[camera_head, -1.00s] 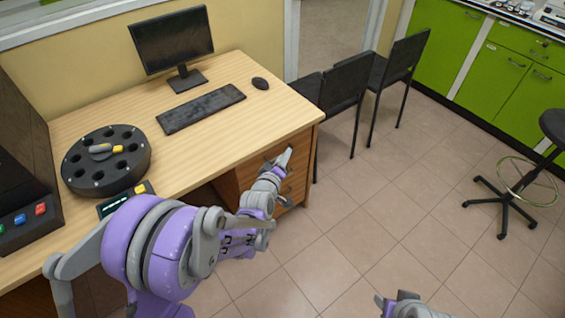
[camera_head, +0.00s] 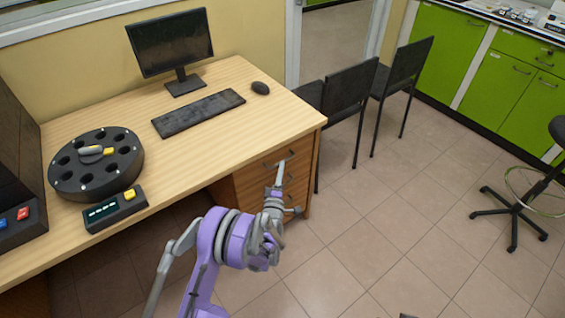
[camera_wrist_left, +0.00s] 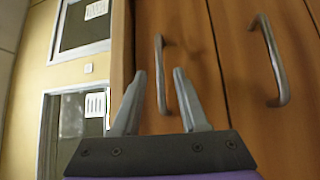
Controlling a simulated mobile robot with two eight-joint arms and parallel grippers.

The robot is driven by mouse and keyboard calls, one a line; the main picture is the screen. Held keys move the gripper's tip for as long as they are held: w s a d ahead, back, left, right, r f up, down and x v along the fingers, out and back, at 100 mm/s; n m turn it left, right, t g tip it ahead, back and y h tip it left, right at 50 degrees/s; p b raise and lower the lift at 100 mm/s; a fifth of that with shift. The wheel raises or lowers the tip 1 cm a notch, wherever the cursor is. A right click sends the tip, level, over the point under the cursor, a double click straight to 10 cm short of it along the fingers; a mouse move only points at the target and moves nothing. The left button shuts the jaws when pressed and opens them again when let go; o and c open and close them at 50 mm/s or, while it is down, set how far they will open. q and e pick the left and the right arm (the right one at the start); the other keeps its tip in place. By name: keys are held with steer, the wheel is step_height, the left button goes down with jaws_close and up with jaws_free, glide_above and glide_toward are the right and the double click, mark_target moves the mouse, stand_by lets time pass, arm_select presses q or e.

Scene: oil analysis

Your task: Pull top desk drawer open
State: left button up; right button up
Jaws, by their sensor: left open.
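The desk's drawer unit (camera_head: 262,183) is under the right end of the wooden desk, with its drawers closed. The top drawer's handle (camera_head: 280,160) is a thin metal bar. My left gripper (camera_head: 281,174) is open in front of the drawer fronts, just by that handle. In the left wrist view, the open fingers (camera_wrist_left: 159,88) point at the wooden fronts. A handle (camera_wrist_left: 161,75), apparently the top drawer's, shows between the fingertips; whether it lies at their depth is unclear. A second handle (camera_wrist_left: 270,60) is to the right. Of my right arm only a grey sliver shows at the bottom edge.
On the desk (camera_head: 224,98) stand a monitor (camera_head: 172,42), keyboard (camera_head: 199,113), mouse (camera_head: 260,88), round black holder (camera_head: 70,180) and small display box (camera_head: 115,209). Black chairs (camera_head: 349,92) stand right of the desk. The floor in front of the drawers is clear.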

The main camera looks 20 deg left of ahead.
arm_select(q)
steer(key=shift+w+a+r, duration=0.15)
steer(key=shift+w, duration=0.95)
steer(key=shift+w+a+r, duration=0.15)
steer(key=shift+w, duration=0.95)
steer(key=shift+c, duration=0.2)
jaws_close()
